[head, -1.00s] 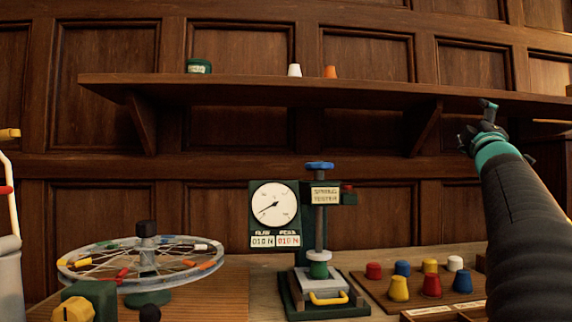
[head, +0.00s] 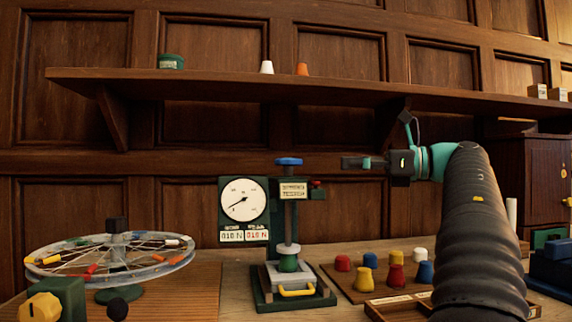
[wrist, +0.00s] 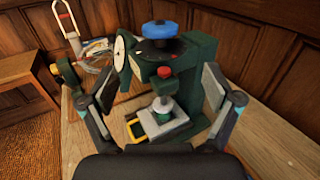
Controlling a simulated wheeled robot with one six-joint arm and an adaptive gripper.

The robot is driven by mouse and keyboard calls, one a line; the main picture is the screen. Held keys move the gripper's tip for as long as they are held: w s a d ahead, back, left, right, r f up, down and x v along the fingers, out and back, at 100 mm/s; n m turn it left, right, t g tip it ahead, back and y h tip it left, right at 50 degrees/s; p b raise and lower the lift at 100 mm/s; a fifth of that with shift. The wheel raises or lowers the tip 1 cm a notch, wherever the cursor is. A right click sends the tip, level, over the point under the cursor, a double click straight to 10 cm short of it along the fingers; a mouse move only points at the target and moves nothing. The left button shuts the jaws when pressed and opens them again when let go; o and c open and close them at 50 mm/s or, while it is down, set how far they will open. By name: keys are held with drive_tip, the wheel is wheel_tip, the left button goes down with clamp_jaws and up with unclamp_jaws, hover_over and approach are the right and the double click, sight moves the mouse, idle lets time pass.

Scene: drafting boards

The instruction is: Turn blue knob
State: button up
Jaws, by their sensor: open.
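The blue knob (head: 289,161) sits on top of the vertical screw of the green spring tester (head: 258,290). It also shows in the wrist view (wrist: 160,29), upper middle, beyond my fingertips. My gripper (head: 350,162) is at about knob height, to its right and apart from it, pointing left. In the wrist view my gripper (wrist: 165,98) has its two fingers spread wide, with the tester seen between them. Nothing is held. The round dial (head: 243,200) is left of the screw, its needle pointing to the lower left. A green piece (head: 288,263) sits under the screw.
A spoked wheel (head: 70,262) on a stand is at the left. Coloured cups stand on a board (head: 345,288) right of the tester. A shelf (head: 230,84) runs above. A small red knob (head: 316,184) is at the tester's right side.

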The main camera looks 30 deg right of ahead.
sight(288, 166)
drive_tip(key=x, duration=1.3)
drive_tip(key=shift+w+a+p, duration=0.25)
drive_tip(key=shift+p, duration=0.1)
drive_tip(key=c, duration=1.1)
drive_tip(key=shift+c, duration=0.2)
drive_tip(key=shift+f+m+t+h+b, duration=0.15)
drive_tip(key=shift+m+t+h+b, duration=0.2)
drive_tip(key=shift+b, duration=0.25)
